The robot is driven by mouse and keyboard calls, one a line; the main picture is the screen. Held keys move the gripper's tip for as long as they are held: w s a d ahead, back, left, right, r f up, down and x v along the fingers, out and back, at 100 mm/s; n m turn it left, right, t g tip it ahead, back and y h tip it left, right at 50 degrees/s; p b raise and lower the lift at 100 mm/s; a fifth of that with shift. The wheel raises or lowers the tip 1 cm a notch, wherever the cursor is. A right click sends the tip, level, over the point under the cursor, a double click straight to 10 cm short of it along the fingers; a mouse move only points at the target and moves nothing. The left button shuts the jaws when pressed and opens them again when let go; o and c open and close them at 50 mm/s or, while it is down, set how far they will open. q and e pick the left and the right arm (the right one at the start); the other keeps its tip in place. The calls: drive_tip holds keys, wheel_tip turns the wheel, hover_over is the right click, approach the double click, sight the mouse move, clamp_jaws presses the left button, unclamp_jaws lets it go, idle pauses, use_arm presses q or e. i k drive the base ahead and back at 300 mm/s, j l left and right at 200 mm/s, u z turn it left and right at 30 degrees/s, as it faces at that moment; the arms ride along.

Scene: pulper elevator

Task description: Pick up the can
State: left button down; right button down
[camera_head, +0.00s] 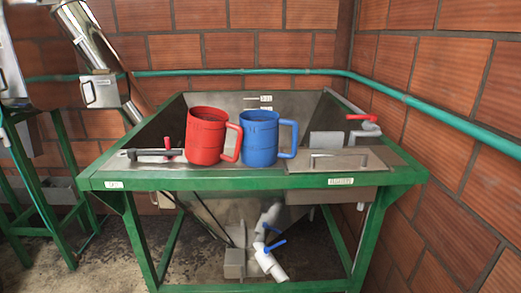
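A red mug-shaped can (206,137) with a handle on its right side stands upright near the front of a green-framed metal hopper table (230,180). A blue mug-shaped can (260,139) of similar shape, also with its handle to the right, stands upright just right of it. The red can's handle comes close to the blue can; I cannot tell whether they touch. Neither of my grippers is in view.
A grey lever with a red part (155,154) lies left of the cans. A metal cover plate with a handle (340,160) and a red-handled valve (362,120) are on the right. White pipes with blue valves (268,255) sit below. Brick walls carry a green pipe (440,113).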

sight(259, 148)
drive_tip(key=i+j+z, duration=0.2)
drive_tip(key=i+j, duration=0.65)
drive_tip(key=j, duration=0.1)
